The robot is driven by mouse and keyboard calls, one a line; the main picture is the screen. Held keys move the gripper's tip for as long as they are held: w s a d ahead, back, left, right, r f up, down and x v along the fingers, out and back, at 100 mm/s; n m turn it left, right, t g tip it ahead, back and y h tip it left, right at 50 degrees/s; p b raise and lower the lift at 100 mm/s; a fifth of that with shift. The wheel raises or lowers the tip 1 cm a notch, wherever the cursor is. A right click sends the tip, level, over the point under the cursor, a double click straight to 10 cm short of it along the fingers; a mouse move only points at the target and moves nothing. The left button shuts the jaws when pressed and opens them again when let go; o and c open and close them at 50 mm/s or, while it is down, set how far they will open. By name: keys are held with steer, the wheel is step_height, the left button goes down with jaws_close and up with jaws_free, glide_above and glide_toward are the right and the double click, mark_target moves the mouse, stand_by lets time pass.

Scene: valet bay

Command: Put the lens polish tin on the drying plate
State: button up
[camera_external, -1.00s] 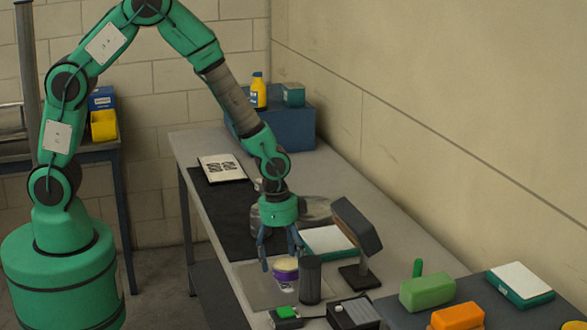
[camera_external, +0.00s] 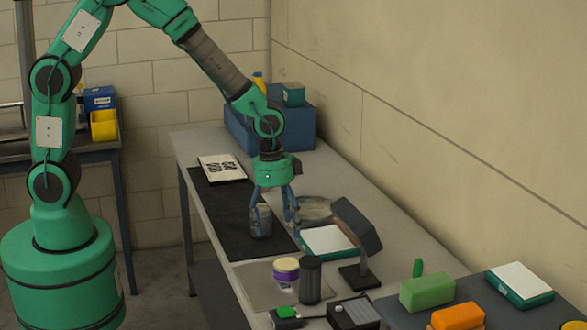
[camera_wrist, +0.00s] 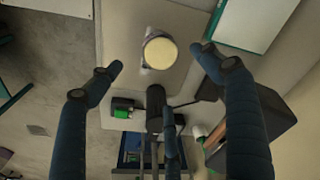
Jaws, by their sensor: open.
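A short purple tin with a pale yellow lid (camera_external: 286,264), which looks like the lens polish tin, stands upright on a flat grey plate (camera_external: 252,277), seemingly the drying plate. In the wrist view the lid (camera_wrist: 161,51) shows from above, beyond the fingertips and clear of them. My gripper (camera_external: 275,216) is open, above the bench and farther back than the tin. Its spread fingers frame the tin in the wrist view (camera_wrist: 158,62) without touching it. A grey can-like shape (camera_external: 262,224) shows by the left finger; I cannot tell whether they touch.
A dark cylinder (camera_external: 310,280) stands right beside the tin. A black angled stand (camera_external: 355,235) and a white-topped teal box (camera_external: 327,241) are to the right. A round dish (camera_external: 316,208) lies behind. A black mat (camera_external: 222,208) covers the bench's back left.

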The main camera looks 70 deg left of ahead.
stand_by(0.5)
steer(key=s+a+r+n+t, duration=0.15)
steer(key=s+a+r, duration=0.3)
steer(key=r, duration=0.55)
steer(key=s+a+r+n+t, duration=0.1)
steer(key=s+a+r+n, duration=0.15)
steer(key=s+r, duration=0.45)
steer(key=s+a+r+n+t, duration=0.1)
steer(key=s+a+r, duration=0.2)
steer(key=s+r, duration=0.3)
steer(key=s+a+r+n+t, duration=0.1)
steer(key=s+a+r, duration=0.2)
steer(key=s+r, duration=0.3)
steer(key=s, duration=0.5)
steer(key=shift+r+n+y, duration=0.2)
steer(key=shift+n+y, duration=0.1)
steer(key=shift+n, duration=0.1)
steer(key=shift+a+f, duration=0.1)
step_height(320, 180, down, 5)
steer(key=b, duration=0.5)
steer(key=shift+f, duration=0.15)
